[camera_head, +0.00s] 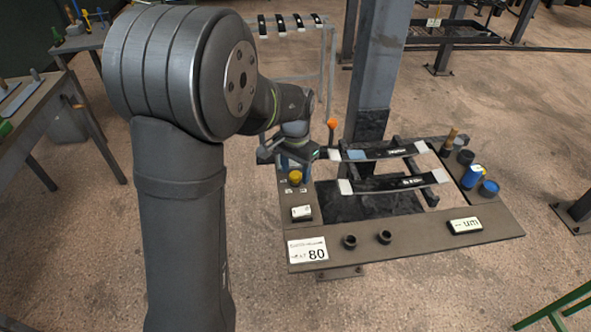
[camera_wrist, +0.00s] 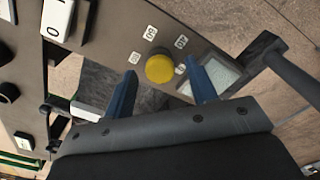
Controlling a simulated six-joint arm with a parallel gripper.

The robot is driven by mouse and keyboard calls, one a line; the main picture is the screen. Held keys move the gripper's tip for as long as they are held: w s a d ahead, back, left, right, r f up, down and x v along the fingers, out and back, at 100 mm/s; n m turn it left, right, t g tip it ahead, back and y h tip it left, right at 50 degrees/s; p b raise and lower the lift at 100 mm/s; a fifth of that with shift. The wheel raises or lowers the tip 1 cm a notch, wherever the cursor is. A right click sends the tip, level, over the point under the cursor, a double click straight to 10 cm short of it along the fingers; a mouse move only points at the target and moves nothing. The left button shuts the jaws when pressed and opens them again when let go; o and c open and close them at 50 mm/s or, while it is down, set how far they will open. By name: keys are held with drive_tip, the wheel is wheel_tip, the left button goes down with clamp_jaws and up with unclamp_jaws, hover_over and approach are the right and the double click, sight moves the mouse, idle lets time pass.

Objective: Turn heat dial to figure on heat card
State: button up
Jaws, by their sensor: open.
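The yellow heat dial (camera_head: 295,178) sits on the left side of the brown bench panel. The white heat card (camera_head: 308,250) at the panel's front left corner shows a large 80. My gripper (camera_wrist: 161,67) is open, its two blue fingers on either side of the dial with gaps to it. In the head view my gripper (camera_head: 296,163) is just above and behind the dial; whether it reaches down around it is unclear.
A white switch (camera_head: 301,212) stands in front of the dial. An orange-knobbed lever (camera_head: 332,124) rises behind it. Dark strips with white ends (camera_head: 396,184) span the bench middle. Black round knobs (camera_head: 350,241), a display (camera_head: 466,225) and cups (camera_head: 489,188) stand around the panel.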

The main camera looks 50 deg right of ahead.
drive_tip(key=shift+f, duration=0.2)
drive_tip(key=shift+c, duration=0.2)
drive_tip(key=c, duration=0.9)
